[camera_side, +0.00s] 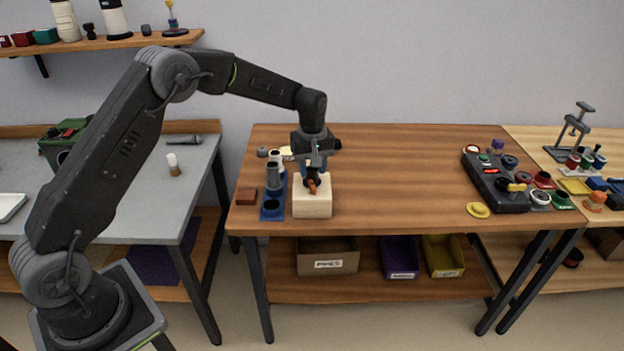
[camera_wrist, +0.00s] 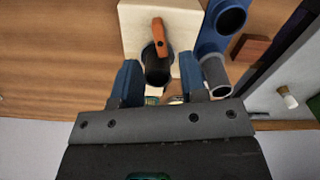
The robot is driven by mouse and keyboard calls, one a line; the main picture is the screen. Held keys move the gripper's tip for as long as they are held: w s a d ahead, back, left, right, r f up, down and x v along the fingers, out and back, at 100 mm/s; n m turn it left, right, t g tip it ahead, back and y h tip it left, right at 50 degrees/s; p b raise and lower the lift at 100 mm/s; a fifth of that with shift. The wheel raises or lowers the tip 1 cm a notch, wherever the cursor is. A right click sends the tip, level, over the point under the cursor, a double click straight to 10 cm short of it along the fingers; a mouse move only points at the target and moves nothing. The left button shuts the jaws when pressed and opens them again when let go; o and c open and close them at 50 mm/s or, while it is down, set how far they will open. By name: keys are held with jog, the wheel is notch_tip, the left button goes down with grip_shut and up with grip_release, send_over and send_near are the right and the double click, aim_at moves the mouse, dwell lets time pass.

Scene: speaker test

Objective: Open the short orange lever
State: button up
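The short orange lever (camera_side: 312,186) is on a cream block (camera_side: 312,208) near the front left of the wooden table. In the wrist view the lever (camera_wrist: 159,36) points up the picture from a dark round post (camera_wrist: 157,68) at the edge of the cream block (camera_wrist: 135,16). My gripper (camera_side: 313,170) is above the block, pointing down. In the wrist view its two blue fingers (camera_wrist: 160,80) are apart, one on each side of the post's lower part in the picture. Whether they touch it I cannot tell. The lever lies beyond the fingertips, with nothing gripped.
A blue holder (camera_side: 272,205) with grey cylinders (camera_side: 273,178) stands close to the block's left. A brown block (camera_side: 246,196) is farther left. The table's middle is clear.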

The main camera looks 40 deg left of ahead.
aim_at(312, 185)
notch_tip(312, 185, up, 9)
dwell(0.3)
jog(key=f+m, duration=0.4)
jog(key=m, duration=0.8)
jog(key=f+m, duration=0.5)
jog(key=m, duration=0.7)
jog(key=f+m, duration=0.5)
jog(key=m, duration=0.7)
jog(key=shift+s+d, duration=0.15)
jog(key=shift+d, duration=0.1)
